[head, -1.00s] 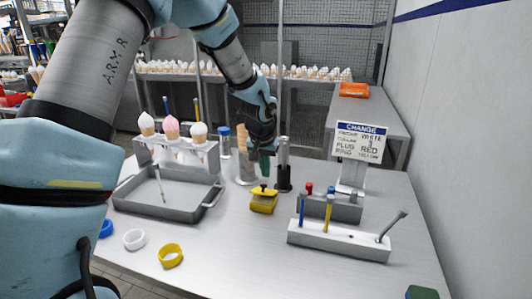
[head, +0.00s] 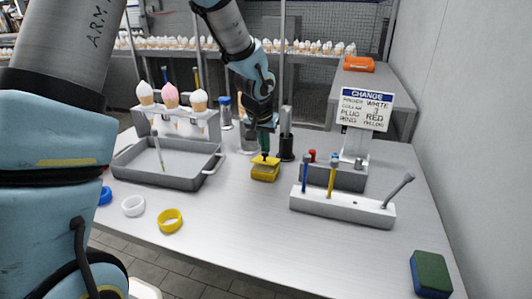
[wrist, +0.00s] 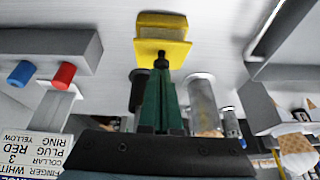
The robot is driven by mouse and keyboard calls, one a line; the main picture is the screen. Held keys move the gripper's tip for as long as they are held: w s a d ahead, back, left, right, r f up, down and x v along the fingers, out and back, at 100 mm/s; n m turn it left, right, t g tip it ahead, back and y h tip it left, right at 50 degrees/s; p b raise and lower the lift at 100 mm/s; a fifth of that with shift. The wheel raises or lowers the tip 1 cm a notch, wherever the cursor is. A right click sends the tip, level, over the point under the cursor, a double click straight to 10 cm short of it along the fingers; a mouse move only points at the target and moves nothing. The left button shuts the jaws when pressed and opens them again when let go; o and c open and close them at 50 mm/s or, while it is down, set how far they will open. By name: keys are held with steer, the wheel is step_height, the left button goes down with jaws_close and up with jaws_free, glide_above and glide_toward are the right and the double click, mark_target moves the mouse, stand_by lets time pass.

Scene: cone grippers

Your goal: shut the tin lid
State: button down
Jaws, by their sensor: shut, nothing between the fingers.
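The small yellow tin (head: 265,175) stands on the metal table, with its yellow lid (head: 266,161) on top and a small black knob on the lid. My gripper (head: 265,152) points down with its green fingers together, right at the knob. In the wrist view the shut green fingertips (wrist: 161,76) reach to the black knob, close to the yellow lid (wrist: 160,49); the tin (wrist: 163,20) shows beyond it. I cannot tell whether the fingertips touch the knob or whether a gap is left under the lid.
A black-based cylinder (head: 286,140) stands close to the right of my gripper. A grey tray (head: 183,183) and cone rack lie left. A white tool block (head: 342,207) and a sign (head: 365,110) stand right.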

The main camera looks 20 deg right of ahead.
mark_target(265, 156)
steer(key=shift+s+a+f+b, duration=0.75)
steer(key=shift+f+b, duration=0.25)
steer(key=shift+b, duration=0.4)
steer(key=shift+d+r, duration=0.1)
steer(key=shift+w+d+r+p, duration=0.3)
steer(key=shift+w+d+p, duration=0.1)
steer(key=shift+w+p, duration=0.15)
steer(key=shift+r+p, duration=0.35)
steer(key=shift+r, duration=0.05)
step_height(265, 156, up, 4)
steer(key=p, duration=0.3)
steer(key=shift+d, duration=0.15)
steer(key=s+a+r+b, duration=0.2)
steer(key=s+a+r, duration=0.25)
steer(key=r, duration=0.25)
steer(key=w+a+f+n+y, duration=0.1)
steer(key=a+f+n+y, duration=0.2)
steer(key=a, duration=1.3)
steer(key=s+a+f+n+g, duration=0.1)
steer(key=s+a+f+n, duration=0.1)
steer(key=a, duration=0.6)
steer(key=s+a+f+n+g, duration=0.1)
steer(key=s+a+f+n, duration=0.1)
steer(key=a, duration=0.6)
steer(key=shift+s+f+n, duration=0.3)
steer(key=shift+s+f, duration=0.2)
steer(key=shift+s, duration=0.65)
